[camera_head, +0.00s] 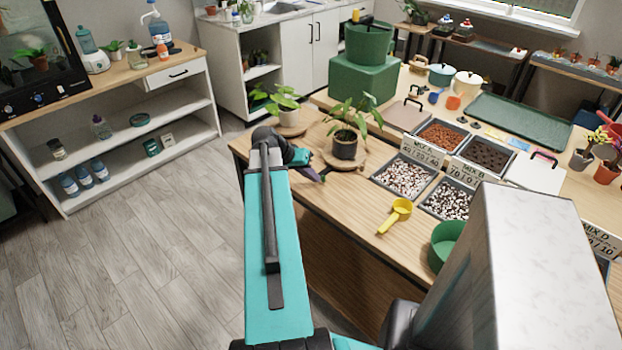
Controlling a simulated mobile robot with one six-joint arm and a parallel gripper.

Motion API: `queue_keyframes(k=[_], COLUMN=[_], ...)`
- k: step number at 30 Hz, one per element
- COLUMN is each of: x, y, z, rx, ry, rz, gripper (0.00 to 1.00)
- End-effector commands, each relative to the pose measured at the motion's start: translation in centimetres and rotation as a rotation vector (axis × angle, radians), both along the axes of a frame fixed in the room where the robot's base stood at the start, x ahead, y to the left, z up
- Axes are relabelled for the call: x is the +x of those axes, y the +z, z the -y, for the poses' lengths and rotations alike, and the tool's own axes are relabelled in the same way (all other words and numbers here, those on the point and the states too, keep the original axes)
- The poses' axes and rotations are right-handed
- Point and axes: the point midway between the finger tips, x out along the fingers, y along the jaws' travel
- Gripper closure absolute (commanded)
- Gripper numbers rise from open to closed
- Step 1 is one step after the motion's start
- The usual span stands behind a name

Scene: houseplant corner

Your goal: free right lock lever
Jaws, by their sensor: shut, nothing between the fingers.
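I cannot pick out a right lock lever in this view. My teal arm reaches forward from the bottom of the picture. My gripper (319,176) is at its far end, over the near left part of the wooden table (325,205). The gripper is small here and partly hidden by the arm; it looks shut and empty. It is just left of and nearer than a leafy plant in a black pot (345,147) on a round wooden board (322,140). I cannot tell whether the fingertips touch the table.
A second potted plant (284,104) stands behind. Several grey trays of potting mix (403,178), a yellow scoop (395,216) and a green bowl (445,245) are to the right. A green tub (368,43) sits on a green block (362,80) at the back. Bare floor is on the left.

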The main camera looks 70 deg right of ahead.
Motion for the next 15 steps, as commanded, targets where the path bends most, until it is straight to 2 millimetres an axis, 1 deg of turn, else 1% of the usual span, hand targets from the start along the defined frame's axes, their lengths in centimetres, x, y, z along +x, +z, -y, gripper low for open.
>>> queue_keyframes(k=[8,11,15], x=[0.1,0.3,0.9], y=[0.0,0.0,0.0], z=[-0.2,-0.6,-1.8], rx=[0.000,0.000,0.000], ry=[0.000,0.002,0.004], rz=[0.000,0.000,0.000], gripper=[1.00,1.00,1.00])
